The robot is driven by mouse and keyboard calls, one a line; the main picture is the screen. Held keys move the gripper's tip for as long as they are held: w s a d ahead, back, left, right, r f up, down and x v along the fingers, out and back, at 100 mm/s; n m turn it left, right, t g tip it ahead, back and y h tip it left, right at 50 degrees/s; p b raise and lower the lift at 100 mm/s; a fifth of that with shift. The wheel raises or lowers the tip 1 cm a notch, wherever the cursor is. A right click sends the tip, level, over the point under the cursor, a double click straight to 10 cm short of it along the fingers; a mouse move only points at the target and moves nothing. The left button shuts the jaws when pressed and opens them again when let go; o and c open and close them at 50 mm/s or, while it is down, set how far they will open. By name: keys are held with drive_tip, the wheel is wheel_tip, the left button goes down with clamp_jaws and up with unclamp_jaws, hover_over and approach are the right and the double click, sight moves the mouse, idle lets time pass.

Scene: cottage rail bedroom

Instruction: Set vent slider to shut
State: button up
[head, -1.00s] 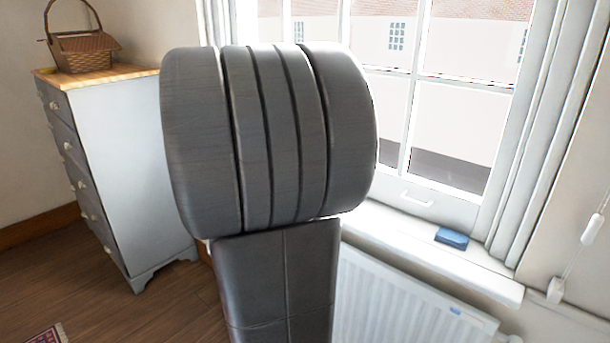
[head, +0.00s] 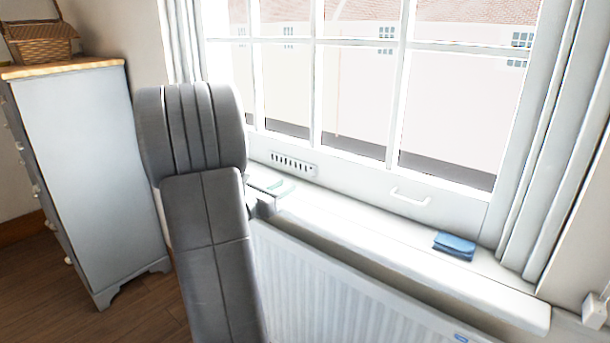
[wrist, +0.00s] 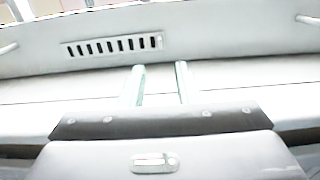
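The vent (head: 293,164) is a pale strip with a row of dark slots, set in the bottom rail of the window frame. In the wrist view the vent (wrist: 112,45) lies ahead, up and left of my fingers. Its slots look dark and open. A small pale piece at its right end (wrist: 158,41) may be the slider; it is too small to be sure. My gripper (wrist: 160,72) is open and empty, its two pale fingers apart and pointing toward the window frame. In the head view my gripper (head: 280,188) is partly hidden behind my arm, over the sill near the vent.
The white window sill (head: 360,238) runs above a radiator (head: 310,290). A blue folded item (head: 454,245) lies on the sill at right. A white window handle (head: 410,197) sticks out right of the vent. A grey chest of drawers (head: 95,170) with a wicker basket (head: 40,42) stands at left.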

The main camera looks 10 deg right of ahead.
sight(310, 172)
drive_tip(key=x, duration=1)
drive_tip(key=shift+w+d+p, duration=0.2)
drive_tip(key=shift+p, duration=0.2)
clamp_jaws()
